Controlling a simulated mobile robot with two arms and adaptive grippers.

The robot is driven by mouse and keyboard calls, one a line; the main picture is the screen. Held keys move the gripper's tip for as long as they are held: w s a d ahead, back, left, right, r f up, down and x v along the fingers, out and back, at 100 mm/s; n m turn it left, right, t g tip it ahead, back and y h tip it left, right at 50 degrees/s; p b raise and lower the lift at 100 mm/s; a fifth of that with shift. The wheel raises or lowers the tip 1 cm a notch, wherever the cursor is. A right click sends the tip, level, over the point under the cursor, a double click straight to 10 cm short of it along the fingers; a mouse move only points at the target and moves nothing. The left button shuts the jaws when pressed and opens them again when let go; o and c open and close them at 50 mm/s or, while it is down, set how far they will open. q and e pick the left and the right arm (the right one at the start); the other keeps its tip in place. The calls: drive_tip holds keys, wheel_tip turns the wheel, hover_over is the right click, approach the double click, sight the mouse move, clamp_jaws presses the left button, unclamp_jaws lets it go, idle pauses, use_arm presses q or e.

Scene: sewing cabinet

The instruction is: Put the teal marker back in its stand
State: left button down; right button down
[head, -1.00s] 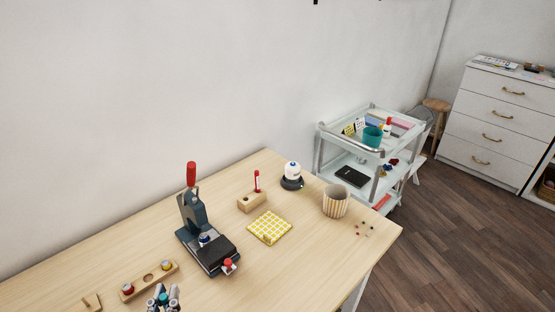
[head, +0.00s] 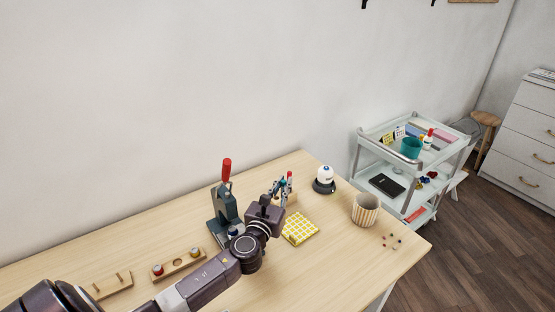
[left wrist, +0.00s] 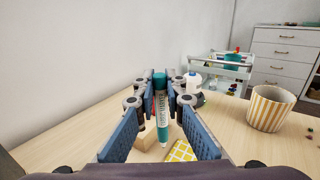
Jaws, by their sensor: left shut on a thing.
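The teal marker (left wrist: 163,112) has a pale printed barrel and teal ends. It is upright between the fingers of my left gripper (left wrist: 168,98), which is shut on it. In the head view my left gripper (head: 279,187) is beside the wooden stand (head: 292,198), with its arm reaching in from the lower left. The marker cannot be made out clearly there. A red-and-white marker (head: 289,181) stands in the stand. In the left wrist view the stand (left wrist: 145,140) is partly hidden behind the left finger and the marker. My right gripper is not in view.
A yellow checked pad (head: 301,229) lies near the stand. A press with a red handle (head: 226,205) stands to the left. A white-and-black device (head: 324,178) and a striped cup (head: 365,210) are to the right, with loose pins (head: 391,241) beyond.

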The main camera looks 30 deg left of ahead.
use_arm(q)
drive_tip(key=w+a+r+n+y, duration=0.1)
drive_tip(key=w+a+r+y, duration=0.15)
drive_tip(key=w+a, duration=0.3)
drive_tip(key=f+b, duration=0.2)
drive_tip(key=b, duration=0.1)
drive_tip(key=f+h+b, duration=0.1)
drive_tip(key=shift+s+a+f, duration=0.2)
drive_tip(key=shift+s+f, duration=0.05)
drive_tip(key=shift+f, duration=0.15)
drive_tip(key=shift+f+b, duration=0.35)
idle(1.7)
drive_tip(key=shift+f, duration=0.4)
idle(1.2)
drive_tip(key=shift+f+b, duration=1.1)
drive_tip(key=shift+f, duration=0.1)
idle(1.3)
drive_tip(key=c, duration=1.9)
unclamp_jaws()
drive_tip(key=shift+c, duration=0.2)
